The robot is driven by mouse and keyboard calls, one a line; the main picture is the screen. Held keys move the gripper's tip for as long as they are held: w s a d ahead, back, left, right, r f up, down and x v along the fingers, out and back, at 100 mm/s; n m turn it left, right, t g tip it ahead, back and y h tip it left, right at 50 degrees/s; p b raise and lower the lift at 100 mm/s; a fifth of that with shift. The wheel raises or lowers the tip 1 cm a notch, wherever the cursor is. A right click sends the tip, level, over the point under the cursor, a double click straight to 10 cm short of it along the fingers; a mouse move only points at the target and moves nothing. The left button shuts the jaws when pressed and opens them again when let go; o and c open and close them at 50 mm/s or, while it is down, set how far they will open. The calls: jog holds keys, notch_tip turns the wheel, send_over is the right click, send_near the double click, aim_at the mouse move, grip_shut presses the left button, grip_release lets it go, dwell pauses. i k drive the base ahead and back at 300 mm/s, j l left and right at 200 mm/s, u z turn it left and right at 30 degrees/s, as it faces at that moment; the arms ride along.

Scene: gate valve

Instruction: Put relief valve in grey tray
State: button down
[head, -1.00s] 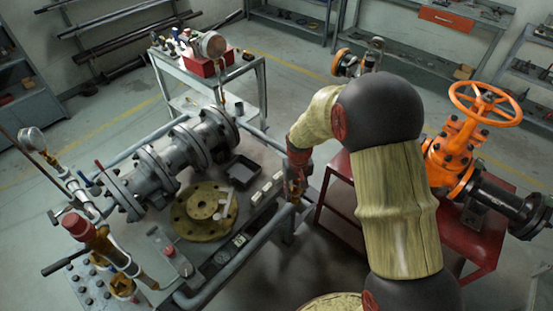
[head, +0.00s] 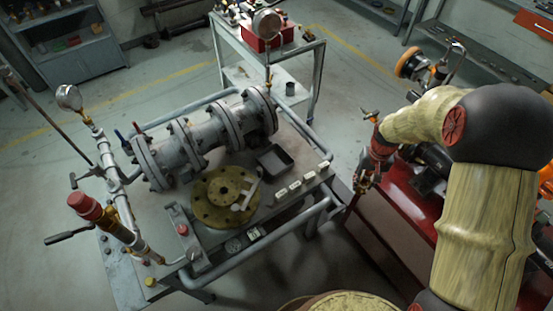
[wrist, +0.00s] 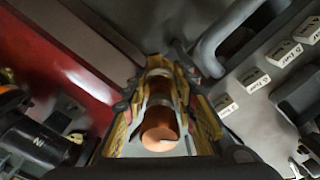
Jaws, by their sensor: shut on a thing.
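My gripper (head: 366,180) is shut on a short cylinder with a copper-orange end and a silvery body, seemingly the relief valve (wrist: 158,122). The wrist view shows it between the two fingers; in the head view it is too small to make out. My gripper points down, in the picture just right of the workbench edge and beside the red cart. The grey tray (head: 275,161) is a small, dark, square tray on the workbench, left of my gripper. It looks empty. A dark tray edge at the right of the wrist view may be the same one.
White labelled blocks (head: 295,186) stand in a row between the tray and the bench edge. A grey flanged pipe (head: 205,135) lies behind the tray, and a round yellow flange (head: 222,195) lies left of it. A grey rail (head: 305,222) runs along the bench. The red cart (head: 385,235) is at right.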

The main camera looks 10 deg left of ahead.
aim_at(282, 164)
jog(key=i+l+u, duration=0.1)
jog(key=i+u, duration=0.15)
jog(key=u, duration=0.15)
jog(key=i+l+u, duration=0.15)
jog(key=u, duration=0.2)
